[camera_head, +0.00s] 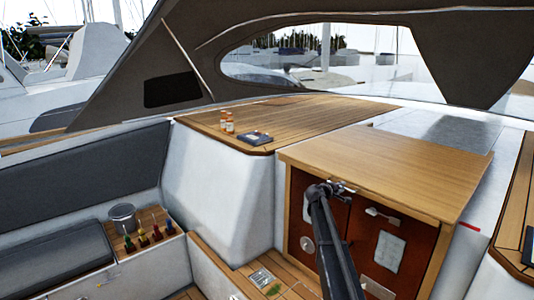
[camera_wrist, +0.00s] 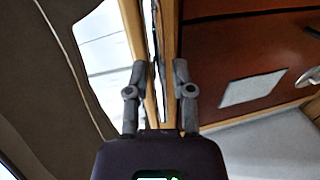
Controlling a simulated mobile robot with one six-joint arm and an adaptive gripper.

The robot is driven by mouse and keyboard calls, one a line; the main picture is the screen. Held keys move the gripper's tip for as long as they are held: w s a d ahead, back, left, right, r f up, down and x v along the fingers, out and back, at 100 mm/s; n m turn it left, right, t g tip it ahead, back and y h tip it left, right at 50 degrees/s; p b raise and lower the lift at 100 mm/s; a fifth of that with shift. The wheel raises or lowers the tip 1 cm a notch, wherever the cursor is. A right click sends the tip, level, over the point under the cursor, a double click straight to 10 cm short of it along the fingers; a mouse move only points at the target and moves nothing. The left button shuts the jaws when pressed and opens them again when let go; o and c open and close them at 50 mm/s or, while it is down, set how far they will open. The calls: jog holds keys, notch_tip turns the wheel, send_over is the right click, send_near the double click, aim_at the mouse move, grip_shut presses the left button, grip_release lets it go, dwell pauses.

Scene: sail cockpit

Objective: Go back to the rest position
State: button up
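My gripper (camera_wrist: 158,70) shows in the wrist view with its two dark fingers apart and nothing seen held between them. A wooden edge runs behind the gap. In the head view my dark arm rises from the bottom in front of the red-brown cabin doors (camera_head: 365,235). Its upper end is near the top of the doors, under the front edge of the wooden hatch top (camera_head: 385,170). The doors also show in the wrist view (camera_wrist: 225,60).
A wooden deck (camera_head: 290,115) at the back holds small orange-and-white bottles (camera_head: 228,122) and a dark flat item (camera_head: 254,138). A step (camera_head: 262,281) lies below the doors.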

jog(key=s+a+f+m+g+y+b, duration=0.2)
jog(key=s+a+f+b, duration=0.4)
jog(key=s+f, duration=0.4)
jog(key=s+a+f+m+g+y+b, duration=0.3)
jog(key=s+a+f, duration=0.5)
jog(key=s, duration=1.3)
jog(key=s+a+f+m+g+y+b, duration=0.2)
jog(key=s+a+f+g+y+b, duration=0.2)
jog(key=s+f, duration=1)
jog(key=s+a+y+b, duration=0.1)
jog(key=a+y+b, duration=0.2)
jog(key=b, duration=0.1)
jog(key=shift+s+a+g+b, duration=0.3)
jog(key=shift+b, duration=0.05)
jog(key=shift+d+f, duration=0.1)
